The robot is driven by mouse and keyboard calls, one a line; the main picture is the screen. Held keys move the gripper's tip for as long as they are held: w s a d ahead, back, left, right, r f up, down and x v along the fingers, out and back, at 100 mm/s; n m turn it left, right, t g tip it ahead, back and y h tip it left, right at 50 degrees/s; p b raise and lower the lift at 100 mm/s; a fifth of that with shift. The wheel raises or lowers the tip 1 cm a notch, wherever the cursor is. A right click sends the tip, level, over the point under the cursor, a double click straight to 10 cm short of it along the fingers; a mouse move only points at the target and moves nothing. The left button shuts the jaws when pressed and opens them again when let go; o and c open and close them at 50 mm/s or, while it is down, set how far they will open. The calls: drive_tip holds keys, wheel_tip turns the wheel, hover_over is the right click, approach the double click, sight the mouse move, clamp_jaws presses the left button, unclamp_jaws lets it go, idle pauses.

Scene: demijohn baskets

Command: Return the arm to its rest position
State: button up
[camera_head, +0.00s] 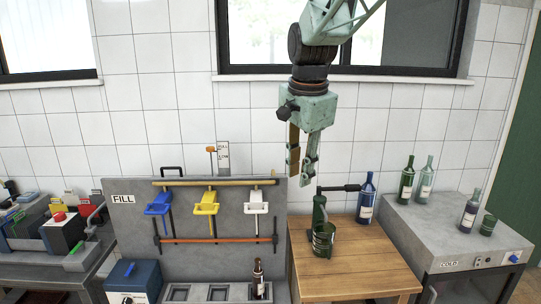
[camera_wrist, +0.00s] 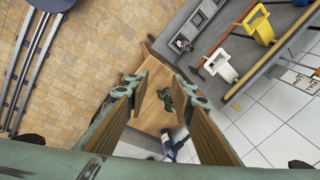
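My gripper (camera_head: 303,168) hangs from my green arm at the upper middle of the head view, fingers pointing down. It is in the air above the wooden table (camera_head: 345,271), in front of the tiled wall. In the wrist view my gripper (camera_wrist: 155,95) shows its two wood-coloured finger pads set wide apart with nothing between them. The table top (camera_wrist: 152,112) lies well below them. A green bottle-like object with a dark side handle (camera_head: 321,219) stands on the table beneath the gripper, apart from it; a green cup-like object (camera_head: 323,243) is in front of it.
A blue bottle (camera_head: 366,200) stands at the table's back. Several bottles stand on the grey COLD cabinet (camera_head: 437,238) at right. The FILL panel (camera_head: 130,225) with blue, yellow and white taps rises at left. A brown bottle (camera_head: 258,280) stands in the slotted rack below.

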drive_tip(key=s+d+r+n+b, duration=0.1)
drive_tip(key=s+d+n, duration=0.3)
drive_tip(key=s, duration=0.7)
drive_tip(key=s+d+n+b, duration=0.2)
drive_tip(key=s+d, duration=0.3)
drive_tip(key=s, duration=0.7)
drive_tip(key=s+d+f+n, duration=0.1)
drive_tip(key=s+f, duration=0.1)
drive_tip(key=s, duration=0.5)
drive_tip(key=s+d+f+n+b, duration=0.1)
drive_tip(key=s+f+n, duration=0.1)
drive_tip(key=s, duration=0.5)
drive_tip(key=s+d+f+n+t+b, duration=0.1)
drive_tip(key=s+d+f+n, duration=0.1)
drive_tip(key=s+f, duration=0.2)
drive_tip(key=s, duration=0.3)
drive_tip(key=shift+d+r, duration=0.1)
drive_tip(key=shift+d, duration=0.05)
